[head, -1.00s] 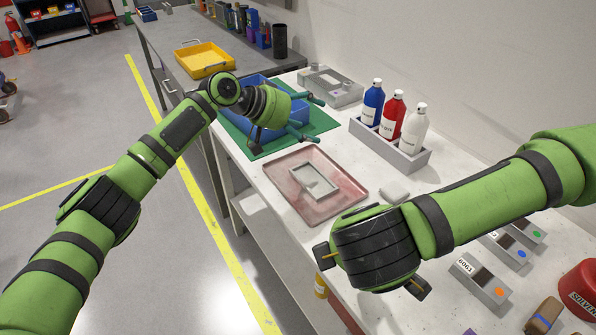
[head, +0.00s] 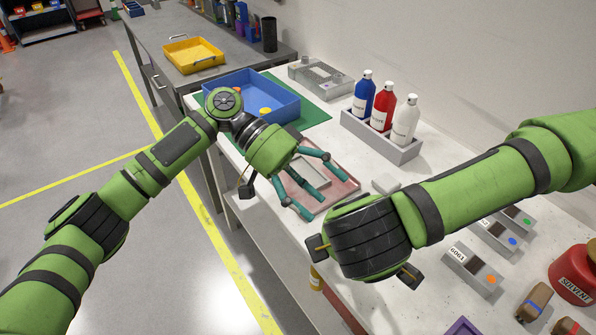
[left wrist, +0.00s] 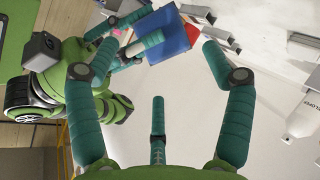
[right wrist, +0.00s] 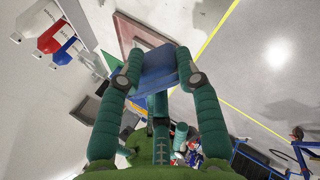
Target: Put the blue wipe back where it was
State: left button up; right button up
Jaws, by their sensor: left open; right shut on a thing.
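The blue wipe (right wrist: 157,66) shows in the right wrist view as a flat blue piece between the fingertips of my right gripper (right wrist: 160,58), which is shut on it. The left wrist view also shows blue material (left wrist: 168,38) at my right gripper's fingers. In the head view the right gripper's fingers and the wipe are hidden behind the right wrist. My left gripper (head: 322,190) is open and empty, its spread fingers over the pinkish-red tray (head: 351,182). A grey rectangular frame (head: 318,166) lies in that tray, partly covered by the fingers.
A blue bin (head: 285,112) on a green mat stands behind the left gripper. A grey rack holds blue, red and white bottles (head: 404,122). Small grey boxes (head: 468,272) and a red solvent can (head: 573,275) are at right. A yellow tray (head: 193,56) stands farther back.

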pick_arm(q)
jog(key=shift+x, duration=2.8)
jog(key=c, duration=0.8)
pick_arm(e)
grip_shut()
pick_arm(q)
jog(key=shift+c, duration=0.2)
pick_arm(e)
jog(key=o, duration=1.1)
grip_release()
